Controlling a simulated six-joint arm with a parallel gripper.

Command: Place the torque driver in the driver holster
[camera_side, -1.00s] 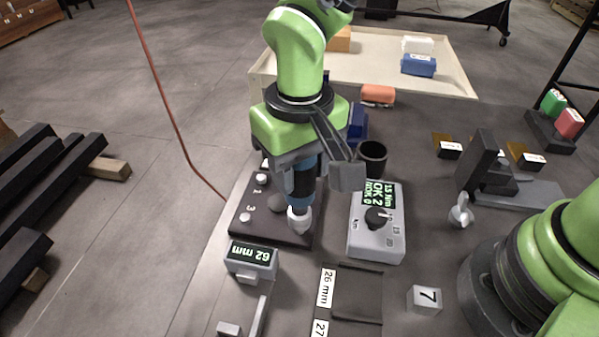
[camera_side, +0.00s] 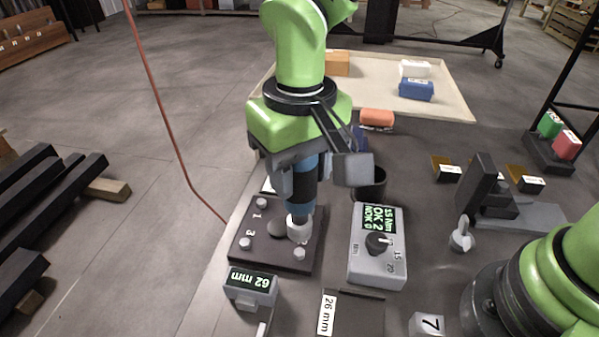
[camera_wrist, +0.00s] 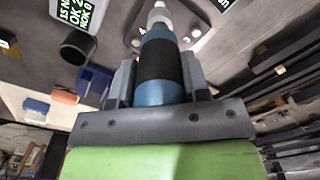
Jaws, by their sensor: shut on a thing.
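The torque driver (camera_side: 301,188) has a blue and black body and a pale nose, and stands nearly upright, nose down. My gripper (camera_side: 312,172) is shut on its body; in the wrist view the driver (camera_wrist: 160,65) sits between both fingers of the gripper (camera_wrist: 158,78). Its nose is over the near right part of a dark bolted plate, with a bolt head visible just below it. The driver holster appears to be the black round cup (camera_side: 371,187), behind and right of the driver and partly hidden by a finger. The cup (camera_wrist: 77,48) is empty-looking at left in the wrist view.
The dark plate (camera_side: 270,258) carries several bolts. The grey controller (camera_side: 365,262) reads 15 Nm, OK 2, NOK 0. A 62 mm display (camera_side: 250,286) stands in front. A blue block (camera_wrist: 96,82) is near the cup. A beige tray (camera_side: 452,98) lies behind.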

